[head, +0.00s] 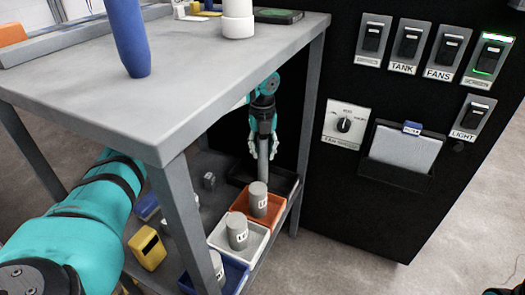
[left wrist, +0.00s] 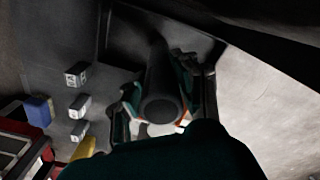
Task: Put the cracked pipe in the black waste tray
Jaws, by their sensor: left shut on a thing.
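My left gripper (head: 263,150) reaches in under the table top and is shut on a grey pipe (head: 264,125). The pipe hangs about upright between the fingers. The black tray (head: 284,179) lies at the far end of the lower shelf, below and around the pipe's lower end. I cannot tell whether the pipe touches the tray floor, since the orange bin and its contents partly cover that spot. In the left wrist view the pipe (left wrist: 162,105) shows its dark round end between the fingers. No crack is visible.
An orange bin (head: 273,219), a white bin (head: 258,243) and a blue bin (head: 236,273) line the shelf's right edge; the orange and white bins hold grey labelled cylinders. A yellow object (head: 147,247) stands left. The table top (head: 215,68) and its legs hem in the arm.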

